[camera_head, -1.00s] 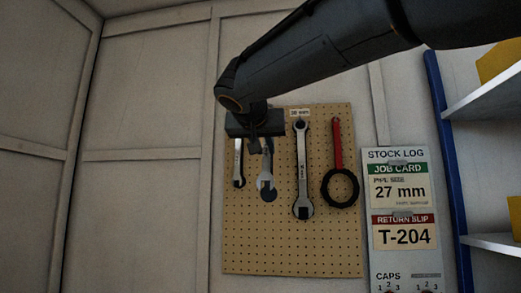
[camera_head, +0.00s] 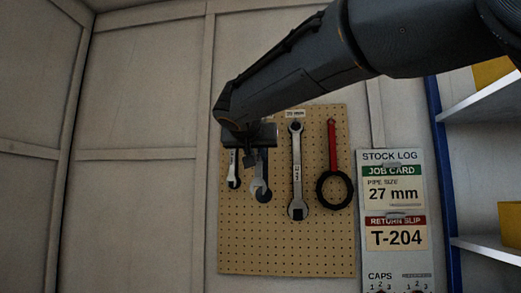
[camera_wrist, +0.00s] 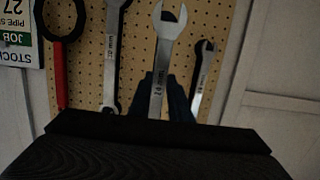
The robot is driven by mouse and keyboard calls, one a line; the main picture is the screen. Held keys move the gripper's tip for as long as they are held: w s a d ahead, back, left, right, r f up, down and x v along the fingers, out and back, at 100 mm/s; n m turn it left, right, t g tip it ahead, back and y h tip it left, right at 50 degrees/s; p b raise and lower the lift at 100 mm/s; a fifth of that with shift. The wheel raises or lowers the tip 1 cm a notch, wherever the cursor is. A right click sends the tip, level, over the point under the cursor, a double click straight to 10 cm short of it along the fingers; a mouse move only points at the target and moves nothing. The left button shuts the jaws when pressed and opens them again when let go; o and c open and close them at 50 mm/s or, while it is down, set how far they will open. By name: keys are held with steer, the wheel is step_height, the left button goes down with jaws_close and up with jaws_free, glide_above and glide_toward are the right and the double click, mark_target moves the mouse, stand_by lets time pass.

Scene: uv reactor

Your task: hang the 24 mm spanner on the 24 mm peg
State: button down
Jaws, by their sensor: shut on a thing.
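The silver open-ended spanner (camera_head: 259,173) hangs jaw-down from my gripper (camera_head: 249,158), in front of a dark spanner-shaped patch on the pegboard (camera_head: 285,245). The wrist view, upside down to the head view, shows this spanner (camera_wrist: 161,72) between my two dark fingers (camera_wrist: 172,98), which are shut on its shaft. Its size marking looks like 24 mm but is small. The 24 mm peg and its label are hidden behind my gripper and arm. I cannot tell whether the spanner touches the board or a peg.
A smaller spanner (camera_head: 233,170) hangs close on the left. A larger spanner (camera_head: 297,172) and a red-handled ring tool (camera_head: 333,160) hang on the right. A stock log board (camera_head: 392,210) and blue-edged shelves (camera_head: 442,165) stand further right. The lower pegboard is clear.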

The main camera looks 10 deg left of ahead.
mark_target(259, 156)
steer(key=shift+r+p+x, duration=0.15)
steer(key=shift+p+x, duration=0.55)
steer(key=shift+x, duration=0.2)
steer(key=shift+r+p+x, duration=0.15)
steer(key=shift+p+x, duration=0.55)
steer(key=shift+x, duration=0.25)
steer(key=shift+w+f+b, duration=0.4)
steer(key=shift+w+b, duration=0.2)
steer(key=shift+b, duration=0.55)
steer(key=c, duration=1.6)
jaws_free()
steer(key=shift+o, duration=0.2)
steer(key=b+v, duration=0.3)
steer(key=v, duration=0.4)
steer(key=shift+s, duration=0.4)
